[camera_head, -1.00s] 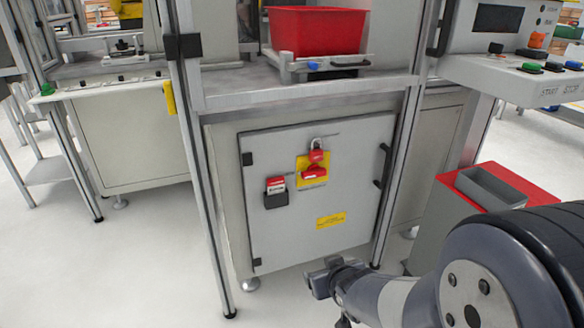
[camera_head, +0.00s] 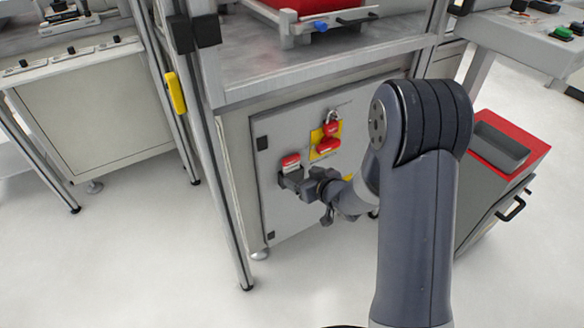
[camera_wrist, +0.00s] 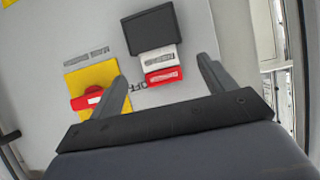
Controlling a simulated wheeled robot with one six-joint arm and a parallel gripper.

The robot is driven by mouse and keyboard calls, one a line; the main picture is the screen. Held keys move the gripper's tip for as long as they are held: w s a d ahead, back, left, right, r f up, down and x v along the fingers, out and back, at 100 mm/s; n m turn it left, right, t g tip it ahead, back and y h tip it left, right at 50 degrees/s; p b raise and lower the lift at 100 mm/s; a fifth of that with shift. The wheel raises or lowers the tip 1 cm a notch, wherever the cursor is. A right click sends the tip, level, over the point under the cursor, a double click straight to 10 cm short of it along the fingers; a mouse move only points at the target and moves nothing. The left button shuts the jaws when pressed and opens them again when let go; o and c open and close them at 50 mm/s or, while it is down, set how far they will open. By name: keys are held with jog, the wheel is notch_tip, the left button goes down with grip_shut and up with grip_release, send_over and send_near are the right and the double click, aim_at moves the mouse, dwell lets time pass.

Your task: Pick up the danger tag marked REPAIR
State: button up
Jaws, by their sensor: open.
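A red-and-white danger tag (camera_head: 290,160) stands in a black holder (camera_head: 284,171) on the grey cabinet door. The wrist view shows the tag's red part (camera_wrist: 163,75) and white part, sticking out of the black holder (camera_wrist: 150,31). Its print is too small to read. My gripper (camera_head: 303,181) is at the door, just right of the holder in the head view and partly covering it. In the wrist view my gripper (camera_wrist: 163,70) is open, its fingers on either side of the tag. Nothing is held, and contact cannot be told.
A yellow plate (camera_head: 316,138) with a red handle (camera_head: 328,146) and a red padlock (camera_head: 332,129) is right of the holder. The frame post (camera_head: 222,170) stands left of the door. A red-topped cabinet (camera_head: 520,145) with a grey tray stands at the right.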

aim_at(292, 168)
jog(key=shift+w+r+b+x, duration=0.15)
jog(key=shift+b+x, duration=0.2)
jog(key=shift+x, duration=1.2)
jog(key=shift+w+r+b+x, duration=0.1)
jog(key=shift+r+b+x, duration=0.15)
jog(key=shift+x, duration=1.25)
jog(key=shift+d, duration=0.1)
jog(key=c, duration=1.1)
